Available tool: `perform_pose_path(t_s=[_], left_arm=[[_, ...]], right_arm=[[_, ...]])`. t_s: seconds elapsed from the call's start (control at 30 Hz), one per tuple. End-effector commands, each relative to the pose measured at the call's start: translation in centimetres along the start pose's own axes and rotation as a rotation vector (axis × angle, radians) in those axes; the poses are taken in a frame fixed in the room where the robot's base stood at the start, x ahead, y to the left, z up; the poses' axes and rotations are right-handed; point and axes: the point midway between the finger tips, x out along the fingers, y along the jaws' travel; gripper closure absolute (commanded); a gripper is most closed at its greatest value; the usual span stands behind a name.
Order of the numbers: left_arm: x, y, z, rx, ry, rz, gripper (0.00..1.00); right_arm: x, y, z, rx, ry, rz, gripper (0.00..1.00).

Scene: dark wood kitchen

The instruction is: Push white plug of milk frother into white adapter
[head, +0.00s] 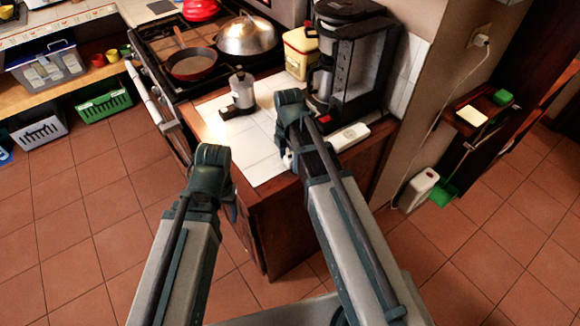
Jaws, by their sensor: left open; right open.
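A white adapter (348,137), a strip with sockets, lies on the white-tiled counter in front of the coffee machine. A silver pot with a black handle and dark base (242,92), possibly the milk frother, stands on the counter near the stove. A small white piece (288,160) shows at the counter edge beside my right gripper. It may be the plug, but I cannot tell. My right gripper (291,146) is open over the counter's front edge, left of the adapter, mostly hidden by its arm. My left gripper (231,207) is open, beside the counter's left side, its fingers mostly hidden.
A black coffee machine (357,62) and a cream tin (300,52) stand behind the adapter. The stove (160,48) holds a pan (192,65) and a domed lid (246,36). A wall socket with a cord (481,40) is at right. The tiled counter's middle is clear.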

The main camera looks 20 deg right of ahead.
Motion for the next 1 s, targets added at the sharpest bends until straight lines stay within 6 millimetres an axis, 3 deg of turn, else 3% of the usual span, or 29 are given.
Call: perform_pose_path(t_s=[0.37, 0.8, 1.0], left_arm=[[0.2, 0.02, -0.01, 0.0, 0.0, 0.0, 0.38], [0.21, 0.02, -0.01, 0.0, 0.0, 0.0, 0.38], [0.21, 0.02, -0.01, 0.0, 0.0, 0.0, 0.38]], right_arm=[[0.2, 0.0, 0.01, 0.0, 0.0, 0.0, 0.22], [0.21, 0.0, 0.01, 0.0, 0.0, 0.0, 1.0], [0.21, 0.0, 0.01, 0.0, 0.0, 0.0, 1.0]])
